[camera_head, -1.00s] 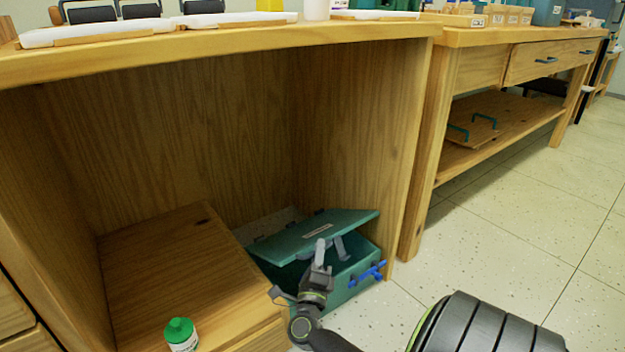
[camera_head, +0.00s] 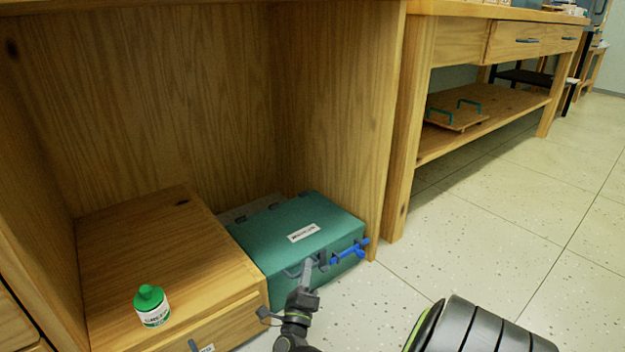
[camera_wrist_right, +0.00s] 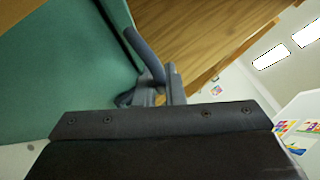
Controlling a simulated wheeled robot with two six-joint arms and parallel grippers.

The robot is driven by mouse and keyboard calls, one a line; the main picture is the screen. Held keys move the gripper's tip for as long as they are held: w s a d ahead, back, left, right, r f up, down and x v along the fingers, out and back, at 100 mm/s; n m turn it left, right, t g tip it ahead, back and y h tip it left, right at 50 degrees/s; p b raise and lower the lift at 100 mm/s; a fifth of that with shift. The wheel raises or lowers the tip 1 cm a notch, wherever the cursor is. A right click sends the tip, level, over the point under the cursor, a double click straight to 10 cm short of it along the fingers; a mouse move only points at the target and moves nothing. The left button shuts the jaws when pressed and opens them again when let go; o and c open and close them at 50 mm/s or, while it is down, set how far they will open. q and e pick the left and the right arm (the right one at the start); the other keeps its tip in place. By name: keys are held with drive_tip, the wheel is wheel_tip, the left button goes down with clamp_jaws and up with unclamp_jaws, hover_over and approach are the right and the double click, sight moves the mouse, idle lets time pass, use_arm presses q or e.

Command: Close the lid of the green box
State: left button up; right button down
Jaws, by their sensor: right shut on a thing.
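The green box (camera_head: 292,240) sits on the floor inside the wooden bay, with a white label on top. Its lid lies down flat over the body, and I see no clear gap in the head view. My right gripper (camera_head: 306,272) is at the box's front edge, shut on the grey lid handle (camera_head: 293,271). The handle (camera_wrist_right: 143,52) and green panel (camera_wrist_right: 60,65) fill the left of the right wrist view, close to the fingers (camera_wrist_right: 162,90). A blue latch piece (camera_head: 348,252) is at the front right. My left gripper is not in view.
A low wooden drawer unit (camera_head: 150,250) stands left of the box, with a green-capped bottle (camera_head: 151,307) on it. A wooden side panel (camera_head: 340,130) rises close to the box's right. A wooden table (camera_head: 460,45) stands farther right; the tiled floor (camera_head: 480,240) there is clear.

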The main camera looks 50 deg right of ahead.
drive_tip(key=shift+f, duration=0.15)
drive_tip(key=shift+f, duration=0.1)
drive_tip(key=c, duration=1.5)
unclamp_jaws()
wheel_tip(320, 180, up, 9)
drive_tip(key=p, duration=0.7)
drive_tip(key=shift+w, duration=0.1)
drive_tip(key=shift+r+p, duration=0.5)
drive_tip(key=shift+r, duration=0.2)
